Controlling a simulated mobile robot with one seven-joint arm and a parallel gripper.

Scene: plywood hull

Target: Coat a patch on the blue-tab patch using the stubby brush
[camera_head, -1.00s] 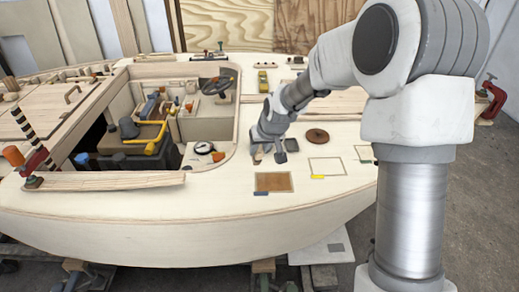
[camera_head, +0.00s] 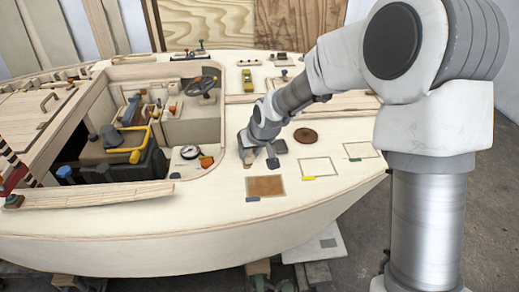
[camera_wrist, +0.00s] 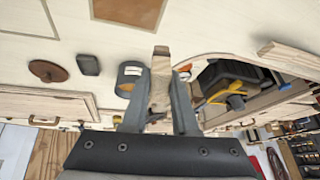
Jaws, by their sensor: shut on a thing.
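The blue-tab patch (camera_head: 266,186) is a brown rectangle with a pale border on the near deck, its blue tab (camera_head: 252,199) at the lower left corner. It also shows at the top of the wrist view (camera_wrist: 128,10), where the tab is out of view. My gripper (camera_head: 259,161) is low over the deck, just behind and left of the patch. In the wrist view its fingers (camera_wrist: 160,95) are shut on a short wooden piece (camera_wrist: 161,68), which looks like the stubby brush. I see no bristles. The piece appears apart from the patch.
A blue-grey pot (camera_wrist: 130,78) stands beside the fingers. A dark block (camera_head: 280,146) and brown disc (camera_head: 306,136) lie behind the patch. Empty outlines with a yellow tab (camera_head: 308,178) and green tab (camera_head: 354,159) lie right. The open cockpit (camera_head: 130,140) is left.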

